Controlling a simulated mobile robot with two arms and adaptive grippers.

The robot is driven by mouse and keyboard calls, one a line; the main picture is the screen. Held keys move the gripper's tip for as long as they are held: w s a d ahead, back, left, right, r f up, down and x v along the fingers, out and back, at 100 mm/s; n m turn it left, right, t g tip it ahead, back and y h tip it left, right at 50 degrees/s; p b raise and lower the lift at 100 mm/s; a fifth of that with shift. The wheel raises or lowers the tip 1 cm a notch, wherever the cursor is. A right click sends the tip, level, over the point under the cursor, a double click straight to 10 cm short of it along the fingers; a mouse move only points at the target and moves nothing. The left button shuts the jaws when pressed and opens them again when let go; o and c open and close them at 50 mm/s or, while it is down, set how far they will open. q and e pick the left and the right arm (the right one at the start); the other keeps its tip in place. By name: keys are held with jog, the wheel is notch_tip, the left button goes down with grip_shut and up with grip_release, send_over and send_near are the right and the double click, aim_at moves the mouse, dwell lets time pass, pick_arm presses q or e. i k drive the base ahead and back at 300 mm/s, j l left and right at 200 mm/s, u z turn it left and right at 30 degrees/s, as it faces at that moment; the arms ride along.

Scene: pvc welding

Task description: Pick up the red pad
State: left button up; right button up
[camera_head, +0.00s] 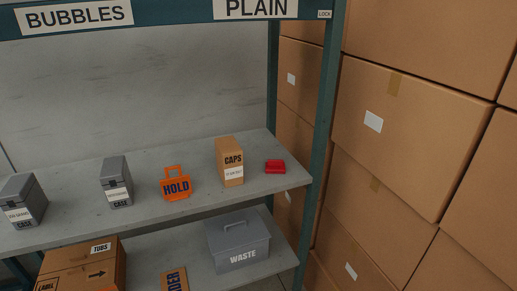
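The red pad (275,167) is a small red object lying on the right end of the upper shelf (235,199), close to the shelf's right edge. It stands to the right of a brown box marked CAPS (230,162), with a small gap between them. Neither of my grippers shows in the head view.
An orange HOLD tag (176,184) and grey cases (116,182) (22,201) stand farther left on the shelf. A grey WASTE bin (238,240) and a TUBS box (82,268) sit below. A green post (322,120) and stacked cartons (405,130) bound the right side.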

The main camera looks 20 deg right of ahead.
aim_at(273, 166)
jog(key=i+l+z, duration=0.2)
jog(key=z, duration=0.3)
jog(key=i+l+z, duration=0.15)
jog(key=z, duration=0.3)
jog(key=i+z, duration=0.25)
jog(key=z, duration=0.25)
